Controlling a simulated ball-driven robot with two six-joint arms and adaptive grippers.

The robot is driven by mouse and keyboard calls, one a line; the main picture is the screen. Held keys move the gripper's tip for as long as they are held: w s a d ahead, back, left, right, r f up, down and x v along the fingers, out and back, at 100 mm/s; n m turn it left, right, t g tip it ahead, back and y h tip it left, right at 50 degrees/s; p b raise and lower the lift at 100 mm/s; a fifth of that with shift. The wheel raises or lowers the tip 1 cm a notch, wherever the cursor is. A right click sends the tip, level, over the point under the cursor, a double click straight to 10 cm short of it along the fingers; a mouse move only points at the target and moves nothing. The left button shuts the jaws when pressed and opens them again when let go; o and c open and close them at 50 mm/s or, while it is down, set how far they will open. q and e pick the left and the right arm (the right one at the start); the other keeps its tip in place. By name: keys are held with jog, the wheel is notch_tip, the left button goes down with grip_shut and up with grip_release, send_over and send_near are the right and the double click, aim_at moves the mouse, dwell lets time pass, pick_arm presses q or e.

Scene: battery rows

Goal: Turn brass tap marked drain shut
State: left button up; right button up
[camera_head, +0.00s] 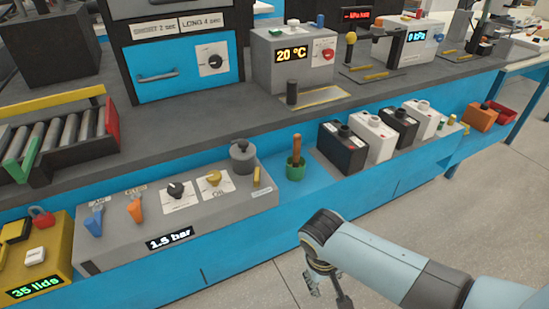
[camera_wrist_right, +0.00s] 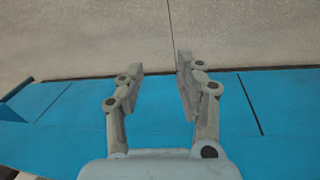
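A grey panel box (camera_head: 130,240) with a "1.5 bar" display stands on the blue bench at the front left. At its right end is a small upright brass-coloured tap (camera_head: 257,177), with a small label (camera_head: 262,191) beside it too small to read. A yellow knob (camera_head: 214,178) on a white plate is further left on the same box. My right gripper (camera_head: 325,284) hangs in front of the bench, to the right of and apart from the tap. The right wrist view shows its two fingers (camera_wrist_right: 158,75) spread with nothing between them. My left gripper is not in view.
A blue lever (camera_head: 94,221), an orange lever (camera_head: 135,208) and a black knob (camera_head: 176,190) share the box. A green cup (camera_head: 295,170) with a brown handle stands right of it. Black and white batteries (camera_head: 342,148) stand in a row further right. Floor in front is clear.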

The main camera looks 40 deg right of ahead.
aim_at(257, 173)
jog(key=w+a+r+m+t+p, duration=0.1)
jog(key=w+r+p, duration=0.1)
jog(key=w+r, duration=0.55)
jog(key=w+a+r+m+t+h+p, duration=0.1)
jog(key=w+r+m+p, duration=0.3)
jog(key=r, duration=0.7)
jog(key=w+a+r+n+t+p, duration=0.1)
jog(key=w+r+t, duration=0.1)
jog(key=w+r, duration=0.65)
jog(key=b+x, duration=0.1)
jog(key=x, duration=0.9)
jog(key=shift+b, duration=0.3)
grip_shut()
